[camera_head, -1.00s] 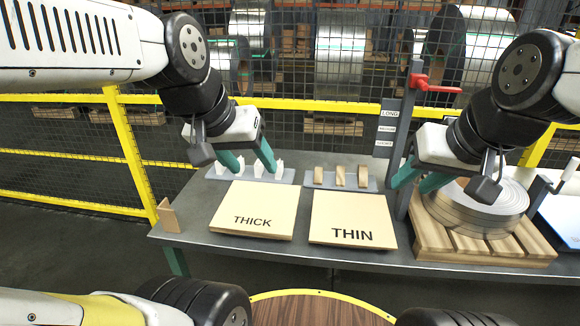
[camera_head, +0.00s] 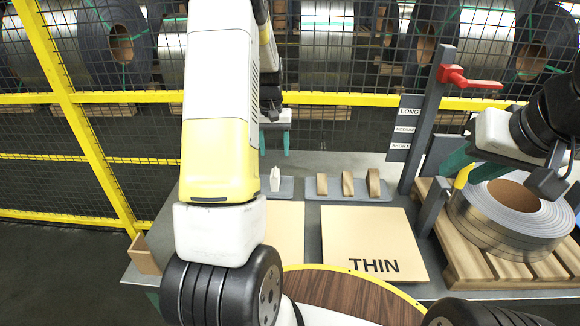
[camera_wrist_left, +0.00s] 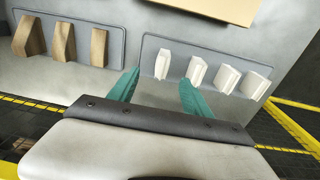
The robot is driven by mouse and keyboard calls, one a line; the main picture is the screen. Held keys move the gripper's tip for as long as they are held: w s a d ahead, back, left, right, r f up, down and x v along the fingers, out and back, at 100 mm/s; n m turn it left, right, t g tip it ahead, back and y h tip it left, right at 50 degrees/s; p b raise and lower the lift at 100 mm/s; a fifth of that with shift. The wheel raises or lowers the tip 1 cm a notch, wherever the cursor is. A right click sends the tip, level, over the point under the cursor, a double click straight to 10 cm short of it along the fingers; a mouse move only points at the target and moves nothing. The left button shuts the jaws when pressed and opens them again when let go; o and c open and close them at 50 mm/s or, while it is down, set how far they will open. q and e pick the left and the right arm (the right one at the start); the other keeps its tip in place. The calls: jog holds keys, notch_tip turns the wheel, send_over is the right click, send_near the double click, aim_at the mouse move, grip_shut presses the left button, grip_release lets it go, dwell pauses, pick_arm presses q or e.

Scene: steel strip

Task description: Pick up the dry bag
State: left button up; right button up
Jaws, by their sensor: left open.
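Small white upright pieces, which I take for the dry bags, stand in a row on a grey tray. One shows in the head view (camera_head: 275,180); several show in the left wrist view, the nearest to my fingers being this one (camera_wrist_left: 162,64). My left gripper (camera_head: 274,141) is open and empty, behind and above the tray in the head view. In the left wrist view its teal fingertips (camera_wrist_left: 160,82) flank the line to that end piece, not visibly touching it. My left arm hides the other white pieces in the head view. My right gripper (camera_head: 462,164) is by the strip coil, its fingers partly overlapped.
A second tray holds tan wooden pieces (camera_head: 348,184). A THIN board (camera_head: 370,235) and a partly hidden board (camera_head: 285,225) lie in front. A post with a red handle (camera_head: 470,80), a steel coil (camera_head: 510,225) and its pallet (camera_head: 470,262) stand right. Yellow-railed mesh fence behind.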

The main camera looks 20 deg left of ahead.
pick_arm(q)
send_over(275, 173)
jog(key=shift+g, duration=0.3)
jog(key=f, duration=0.6)
jog(key=shift+s+a, duration=0.2)
jog(key=shift+a, duration=0.15)
jog(key=shift+w+d+f, duration=0.15)
jog(key=shift+f, duration=1.25)
jog(key=shift+w+d+f, duration=0.1)
jog(key=shift+d+f, duration=0.05)
jog(key=shift+f, duration=1.25)
grip_shut()
